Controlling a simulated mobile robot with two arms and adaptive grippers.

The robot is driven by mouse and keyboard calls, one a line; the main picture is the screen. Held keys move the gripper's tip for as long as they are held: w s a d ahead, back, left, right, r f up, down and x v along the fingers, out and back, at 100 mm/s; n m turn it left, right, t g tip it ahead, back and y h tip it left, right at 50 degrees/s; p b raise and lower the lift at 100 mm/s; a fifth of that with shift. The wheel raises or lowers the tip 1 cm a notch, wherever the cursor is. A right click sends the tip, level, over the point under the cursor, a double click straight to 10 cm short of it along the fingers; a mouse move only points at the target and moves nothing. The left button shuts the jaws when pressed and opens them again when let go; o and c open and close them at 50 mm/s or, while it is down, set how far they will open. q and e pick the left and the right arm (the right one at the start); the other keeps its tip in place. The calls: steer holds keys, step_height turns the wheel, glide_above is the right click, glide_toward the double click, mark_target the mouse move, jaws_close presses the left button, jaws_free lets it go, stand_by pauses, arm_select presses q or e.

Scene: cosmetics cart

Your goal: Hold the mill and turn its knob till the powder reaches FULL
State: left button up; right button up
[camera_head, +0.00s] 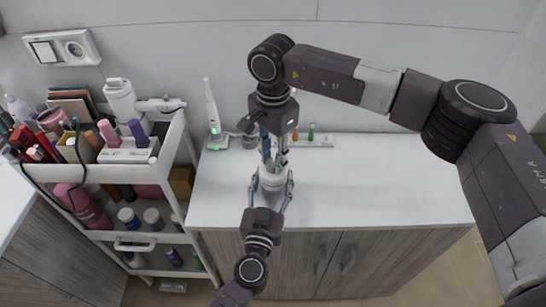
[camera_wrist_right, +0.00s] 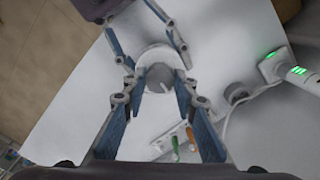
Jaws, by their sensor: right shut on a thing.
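The mill (camera_head: 272,180) is a white round body standing on the white counter. It also shows in the right wrist view (camera_wrist_right: 152,54), seen from above, with a small grey knob (camera_wrist_right: 160,77) on top. The powder and any FULL mark cannot be made out.
A white electric device with a green light (camera_head: 214,125) stands left of the mill. A loaded white cart (camera_head: 170,150) stands at the left. The counter's right side (camera_head: 400,185) is clear.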

mark_target(273, 162)
steer(key=shift+w+d+r, duration=0.1)
steer(key=shift+w, duration=0.05)
stand_by(0.3)
steer(key=o, duration=0.9)
steer(key=shift+o, duration=1.3)
step_height(273, 162, up, 12)
